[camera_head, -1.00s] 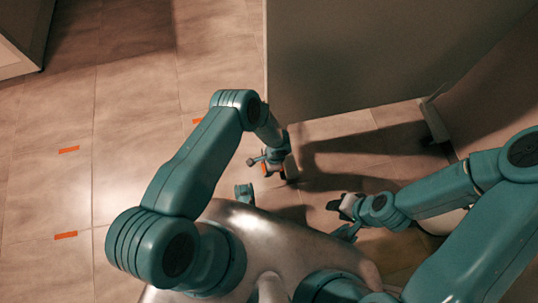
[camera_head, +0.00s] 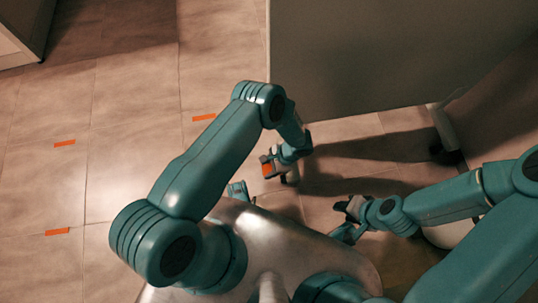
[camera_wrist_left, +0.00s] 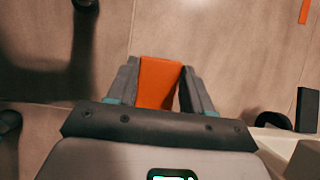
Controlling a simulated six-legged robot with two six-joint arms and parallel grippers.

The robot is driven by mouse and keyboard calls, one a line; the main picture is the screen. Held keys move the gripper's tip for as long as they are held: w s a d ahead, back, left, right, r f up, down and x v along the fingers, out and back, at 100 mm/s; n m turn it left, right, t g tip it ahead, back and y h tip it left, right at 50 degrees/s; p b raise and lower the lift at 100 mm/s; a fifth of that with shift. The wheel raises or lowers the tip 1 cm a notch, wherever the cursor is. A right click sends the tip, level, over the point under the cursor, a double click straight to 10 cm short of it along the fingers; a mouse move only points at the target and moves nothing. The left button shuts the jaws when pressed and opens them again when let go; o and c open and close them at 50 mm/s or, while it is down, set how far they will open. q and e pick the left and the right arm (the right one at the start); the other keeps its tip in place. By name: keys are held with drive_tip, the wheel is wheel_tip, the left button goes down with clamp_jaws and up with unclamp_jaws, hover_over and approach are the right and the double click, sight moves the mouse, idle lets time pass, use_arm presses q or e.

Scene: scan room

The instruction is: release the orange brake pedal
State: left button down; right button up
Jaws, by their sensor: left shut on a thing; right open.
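The orange brake pedal (camera_wrist_left: 159,82) sits between the two fingers of my left gripper (camera_wrist_left: 160,88) in the left wrist view, with both fingers against its sides. In the head view only a small orange patch of the pedal (camera_head: 267,170) shows at my left gripper (camera_head: 272,167), low near the floor below the large grey panel. The pedal's mount is hidden, and I cannot tell how far the pedal is tilted. My right gripper (camera_head: 346,207) is open and empty, to the right of the left one in the head view.
A large grey panel (camera_head: 370,60) stands at the back right, with a dark caster (camera_head: 450,157) at its lower right corner. Orange floor marks (camera_head: 64,143) lie on the tiles at left. The left floor is clear. Dark rounded shapes (camera_wrist_left: 8,120) show in the left wrist view.

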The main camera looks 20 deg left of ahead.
use_arm(q)
drive_tip(key=shift+d, duration=0.1)
drive_tip(key=shift+c, duration=2.2)
unclamp_jaws()
drive_tip(key=p+v, duration=0.4)
drive_tip(key=v, duration=1.2)
drive_tip(key=shift+p, duration=0.3)
drive_tip(key=shift+r, duration=0.15)
